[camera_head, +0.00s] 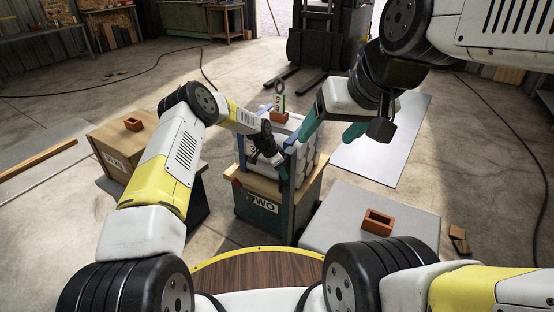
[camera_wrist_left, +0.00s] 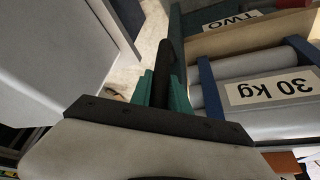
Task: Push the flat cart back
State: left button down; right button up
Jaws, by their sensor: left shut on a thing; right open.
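A box-shaped stand or cart (camera_head: 246,206) labelled TWO, with a wooden top edge and dark green sides, stands in the middle of the head view. Its wheels, if any, cannot be made out. It carries pale grey rolls (camera_wrist_left: 262,92) with a 30 kg label, between blue uprights. My left gripper (camera_head: 282,170) is at its near right corner. In the left wrist view its teal fingers are shut around a dark bar (camera_wrist_left: 164,70), which seems to be a handle. My right gripper (camera_head: 335,126) is open, its teal fingers wide apart, beside the load's right side.
A wooden box (camera_head: 112,156) with a brick on top stands to the left. A grey platform (camera_head: 345,200) with a hollow brick (camera_head: 377,222) is at the right. A pale sheet (camera_head: 385,140) lies behind it. A forklift (camera_head: 325,45) stands at the back. Cables cross the floor.

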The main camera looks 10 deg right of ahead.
pick_arm(q)
jog(key=c, duration=1.3)
grip_release()
jog(key=shift+w+r, duration=0.25)
jog(key=shift+w, duration=0.15)
jog(key=shift+c, duration=0.2)
jog(key=shift+o, duration=0.4)
jog(key=shift+s+f, duration=0.1)
jog(key=shift+s+f, duration=0.1)
jog(key=v, duration=0.7)
jog(key=shift+r, duration=0.4)
jog(key=shift+s+a, duration=0.1)
